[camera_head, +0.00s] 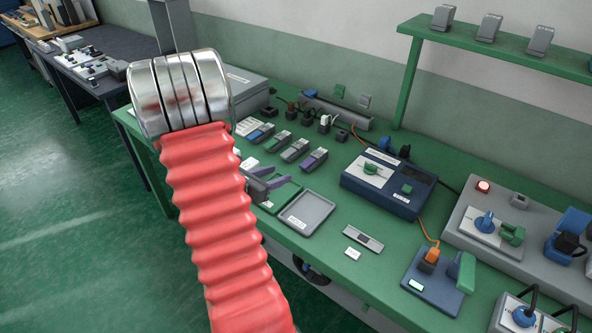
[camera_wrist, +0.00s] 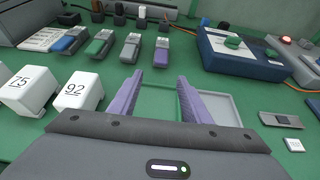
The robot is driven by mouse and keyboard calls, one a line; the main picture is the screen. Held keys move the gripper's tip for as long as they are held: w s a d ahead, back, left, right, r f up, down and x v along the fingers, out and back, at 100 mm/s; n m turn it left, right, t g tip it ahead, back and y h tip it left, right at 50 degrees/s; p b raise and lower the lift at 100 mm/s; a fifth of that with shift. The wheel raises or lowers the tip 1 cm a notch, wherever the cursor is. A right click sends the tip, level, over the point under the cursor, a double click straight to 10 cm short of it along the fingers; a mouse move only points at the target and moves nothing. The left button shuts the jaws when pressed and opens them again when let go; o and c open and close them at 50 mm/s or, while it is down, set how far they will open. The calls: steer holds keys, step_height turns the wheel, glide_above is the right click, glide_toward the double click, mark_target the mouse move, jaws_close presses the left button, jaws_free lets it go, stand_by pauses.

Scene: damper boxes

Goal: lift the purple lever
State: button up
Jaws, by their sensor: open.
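The purple lever (camera_head: 314,159) is at the right end of a row of small lever boxes on the green bench. In the wrist view, the purple lever (camera_wrist: 161,52) lies low on its grey box, beyond my fingertips and roughly in line with the gap between them. My gripper (camera_wrist: 160,76) has two purple ridged fingers, spread apart with nothing between them. In the head view, my gripper (camera_head: 280,181) is nearer the bench's front edge than the lever, apart from it, and partly hidden behind my red-sleeved arm.
Left of the purple lever stand grey (camera_wrist: 131,45), green (camera_wrist: 100,44) and blue (camera_wrist: 70,41) lever boxes. White cubes marked 75 (camera_wrist: 27,90) and 92 (camera_wrist: 79,91) stand left of my gripper. A grey tray (camera_head: 329,204) and a dark blue device (camera_head: 400,200) are to the right.

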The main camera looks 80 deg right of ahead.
mark_target(302, 166)
steer(key=x, duration=1.1)
steer(key=shift+s+d+f, duration=0.1)
steer(key=shift+s+d, duration=0.1)
steer(key=shift+d, duration=0.05)
